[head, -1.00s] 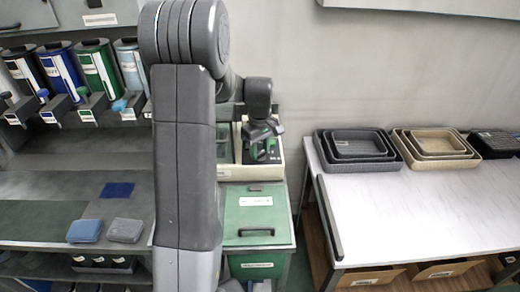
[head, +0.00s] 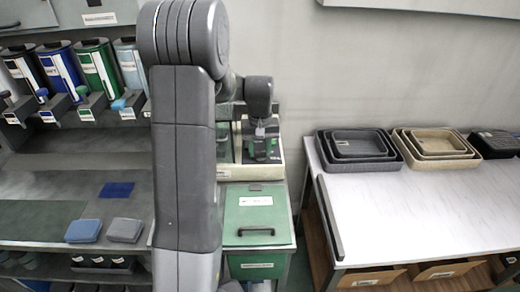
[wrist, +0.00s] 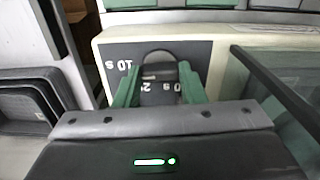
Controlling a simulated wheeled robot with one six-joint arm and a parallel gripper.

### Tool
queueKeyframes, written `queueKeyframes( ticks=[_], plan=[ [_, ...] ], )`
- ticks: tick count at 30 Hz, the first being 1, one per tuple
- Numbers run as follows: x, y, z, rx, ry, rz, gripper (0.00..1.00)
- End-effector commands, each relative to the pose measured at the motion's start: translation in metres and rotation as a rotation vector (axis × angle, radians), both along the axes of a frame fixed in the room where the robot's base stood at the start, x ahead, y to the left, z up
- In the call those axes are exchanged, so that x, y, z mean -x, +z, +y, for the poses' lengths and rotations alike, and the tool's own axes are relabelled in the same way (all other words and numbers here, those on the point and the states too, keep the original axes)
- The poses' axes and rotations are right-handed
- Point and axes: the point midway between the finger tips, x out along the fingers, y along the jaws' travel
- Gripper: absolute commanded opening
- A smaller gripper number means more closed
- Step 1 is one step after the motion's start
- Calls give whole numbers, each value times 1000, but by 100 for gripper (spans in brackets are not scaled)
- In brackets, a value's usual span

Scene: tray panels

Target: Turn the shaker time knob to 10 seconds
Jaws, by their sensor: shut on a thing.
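The shaker (head: 223,170) is a cream box with a dark front panel, standing behind the green cabinet. In the wrist view its dark panel (wrist: 205,52) carries white upside-down markings; "10 s" (wrist: 118,65) is readable to the left of the knob. The dark time knob (wrist: 158,58) sits between the two green fingers of my gripper (wrist: 159,80), which are shut on it from both sides. Other markings below the knob are partly hidden by the gripper. I cannot tell exactly which mark the knob points to. My gripper also shows in the head view (head: 262,150).
A green cabinet (head: 256,215) stands below the shaker. A white table (head: 430,215) with nested grey trays (head: 357,146) and beige trays (head: 437,145) is at right. Bottle shelves (head: 70,160) are at left. A dark bar (wrist: 275,85) runs close to my gripper's right.

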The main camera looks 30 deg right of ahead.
Motion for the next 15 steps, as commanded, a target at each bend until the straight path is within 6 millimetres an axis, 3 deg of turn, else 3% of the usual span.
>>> queueKeyframes(
  ticks=[15],
  plan=[
    [-1,1,-1,2,-76,-2,14]
  ],
)
